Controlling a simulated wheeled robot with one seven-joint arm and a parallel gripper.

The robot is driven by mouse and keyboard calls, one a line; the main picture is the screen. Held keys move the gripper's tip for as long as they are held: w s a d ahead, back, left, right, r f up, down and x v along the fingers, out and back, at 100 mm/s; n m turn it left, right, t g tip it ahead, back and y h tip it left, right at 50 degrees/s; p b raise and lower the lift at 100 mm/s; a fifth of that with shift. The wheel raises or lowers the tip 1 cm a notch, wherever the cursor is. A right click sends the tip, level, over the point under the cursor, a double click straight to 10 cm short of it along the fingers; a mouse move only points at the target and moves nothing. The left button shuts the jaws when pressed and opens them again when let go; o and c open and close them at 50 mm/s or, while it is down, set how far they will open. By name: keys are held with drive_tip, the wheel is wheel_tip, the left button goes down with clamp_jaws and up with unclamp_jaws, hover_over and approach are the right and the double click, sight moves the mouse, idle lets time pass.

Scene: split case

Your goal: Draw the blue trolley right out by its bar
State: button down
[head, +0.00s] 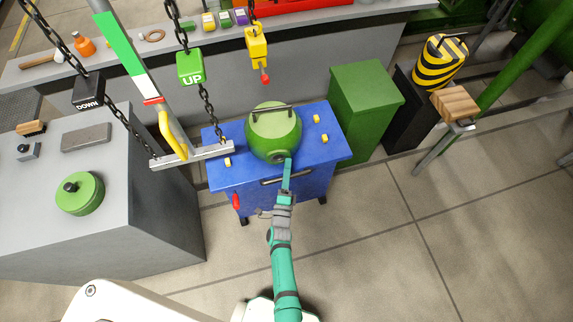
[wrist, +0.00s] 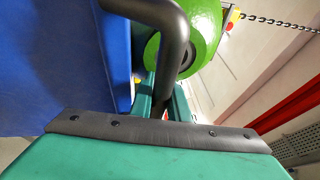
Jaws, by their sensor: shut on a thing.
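The blue trolley (head: 225,177) stands against the grey bench, with a dark bar (head: 268,182) along its near side. In the wrist view its blue side (wrist: 60,70) fills the left. My gripper (head: 286,180) reaches the trolley's near side from the front. In the wrist view the bent dark bar (wrist: 172,30) comes down between the teal fingers of my gripper (wrist: 162,95), which are shut on it. A green rounded vessel (head: 273,135) with a dark handle sits on the trolley's top; the wrist view shows part of it (wrist: 205,35).
A green box (head: 365,105) stands close to the trolley's right. A grey cabinet (head: 150,215) stands at the left. Chains with a green UP block (head: 190,67) and a yellow block (head: 257,48) hang above. The floor at front right (head: 450,230) is clear.

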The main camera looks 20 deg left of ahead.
drive_tip(key=c, duration=2)
unclamp_jaws()
drive_tip(key=shift+d, duration=0.2)
drive_tip(key=shift+a, duration=0.1)
drive_tip(key=v, duration=1)
drive_tip(key=shift+s+f, duration=0.15)
drive_tip(key=shift+s, duration=0.15)
drive_tip(key=shift+s+d, duration=0.1)
drive_tip(key=shift+d, duration=0.1)
drive_tip(key=s+d+r+n+g+h, duration=0.1)
drive_tip(key=s+d+r+n, duration=0.3)
drive_tip(key=s+r, duration=0.3)
drive_tip(key=s+d+r+n+g+h, duration=0.1)
drive_tip(key=s+d+r+n, duration=0.3)
drive_tip(key=s+r+n, duration=0.3)
drive_tip(key=s+d+r+n+g+h, duration=0.1)
drive_tip(key=s+d+r+n, duration=0.3)
drive_tip(key=s+r, duration=0.5)
drive_tip(key=shift+s+d+n+g+h, duration=0.4)
drive_tip(key=shift+s+n+g, duration=0.2)
drive_tip(key=shift+s+n, duration=0.2)
